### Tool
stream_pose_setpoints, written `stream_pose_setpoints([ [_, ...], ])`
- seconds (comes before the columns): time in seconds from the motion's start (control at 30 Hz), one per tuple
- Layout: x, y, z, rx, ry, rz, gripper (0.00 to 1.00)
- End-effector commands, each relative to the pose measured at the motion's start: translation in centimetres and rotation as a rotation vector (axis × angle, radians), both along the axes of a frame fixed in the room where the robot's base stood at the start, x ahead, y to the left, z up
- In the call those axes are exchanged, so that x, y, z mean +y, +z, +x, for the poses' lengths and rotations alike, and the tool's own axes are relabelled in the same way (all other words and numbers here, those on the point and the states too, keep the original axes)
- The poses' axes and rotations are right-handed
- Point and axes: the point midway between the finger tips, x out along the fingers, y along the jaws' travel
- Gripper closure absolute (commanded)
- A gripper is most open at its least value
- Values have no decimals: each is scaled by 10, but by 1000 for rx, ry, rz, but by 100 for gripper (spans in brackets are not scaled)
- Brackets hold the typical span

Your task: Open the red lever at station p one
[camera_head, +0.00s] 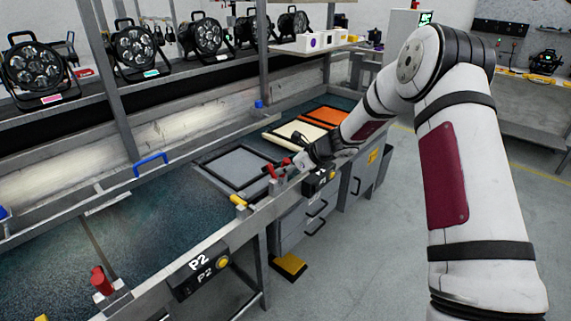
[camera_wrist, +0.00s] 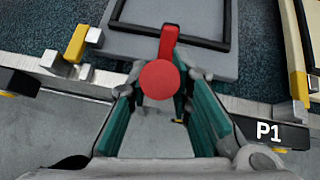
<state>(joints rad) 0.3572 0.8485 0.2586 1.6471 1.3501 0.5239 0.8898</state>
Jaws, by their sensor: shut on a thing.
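The red lever at station P1 shows in the wrist view (camera_wrist: 168,78), with a round red knob toward me and a red arm running back over the grey plate (camera_wrist: 140,50). My gripper (camera_wrist: 161,92) has its teal fingers on either side of the knob and is shut on it. In the head view the red lever (camera_head: 271,170) shows small at the bench's front edge. My gripper (camera_head: 288,166) is at it there and hides part of it. The P1 label (camera_wrist: 268,132) is right of the gripper in the wrist view.
Station P2 (camera_head: 200,264) with another red lever (camera_head: 102,281) is at the near left. A yellow clamp (camera_wrist: 76,43) stands left of the gripper. Orange (camera_head: 318,118) and cream (camera_head: 299,137) panels lie further along the bench. Stage lights (camera_head: 131,47) line the shelf. Open floor lies right.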

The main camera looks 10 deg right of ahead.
Motion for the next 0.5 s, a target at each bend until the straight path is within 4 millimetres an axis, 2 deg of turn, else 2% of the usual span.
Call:
stream_pose_setpoints([
  [0.47,1,-1,-2,10,1,-5,100],
  [0.5,1,-1,-2,10,1,-5,71],
])
